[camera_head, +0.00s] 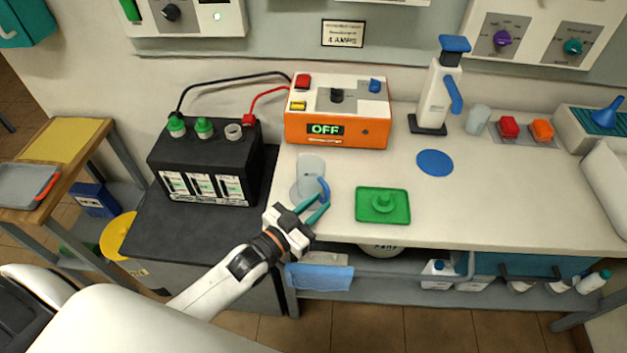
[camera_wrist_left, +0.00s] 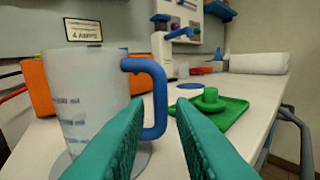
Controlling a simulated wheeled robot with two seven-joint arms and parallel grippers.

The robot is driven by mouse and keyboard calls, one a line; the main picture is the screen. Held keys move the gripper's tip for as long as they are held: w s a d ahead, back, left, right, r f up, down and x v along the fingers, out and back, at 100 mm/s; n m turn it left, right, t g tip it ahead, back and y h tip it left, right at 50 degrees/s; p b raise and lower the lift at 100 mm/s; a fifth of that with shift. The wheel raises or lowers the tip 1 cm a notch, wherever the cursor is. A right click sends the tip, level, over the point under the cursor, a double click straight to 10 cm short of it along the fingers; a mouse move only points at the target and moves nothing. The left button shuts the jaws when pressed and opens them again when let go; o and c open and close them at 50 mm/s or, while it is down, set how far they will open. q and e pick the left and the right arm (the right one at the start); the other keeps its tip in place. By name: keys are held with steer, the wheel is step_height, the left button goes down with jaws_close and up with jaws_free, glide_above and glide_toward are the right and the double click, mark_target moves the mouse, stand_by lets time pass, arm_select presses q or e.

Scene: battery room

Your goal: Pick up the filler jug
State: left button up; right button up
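The filler jug (camera_head: 311,168) is a translucent cup with a blue handle (camera_head: 323,191). It stands upright on a grey round disc at the left front of the white bench. My right gripper is not in view.
A black battery (camera_head: 205,160) with cables stands left of the jug. An orange charger (camera_head: 350,131) reading OFF stands behind it. A green tray (camera_head: 401,212) lies to its right. A white dispenser (camera_head: 436,95) and blue disc (camera_head: 435,163) are farther right.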

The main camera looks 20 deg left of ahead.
mark_target(325, 198)
arm_select(q)
steer(key=p+x, duration=0.1)
steer(key=x, duration=0.3)
steer(key=shift+w+r, duration=0.2)
steer(key=shift+w+d+f+p, duration=0.2)
steer(key=shift+w+d+p, duration=0.1)
steer(key=shift+w, duration=0.2)
steer(key=shift+a+r, duration=0.1)
jaws_close()
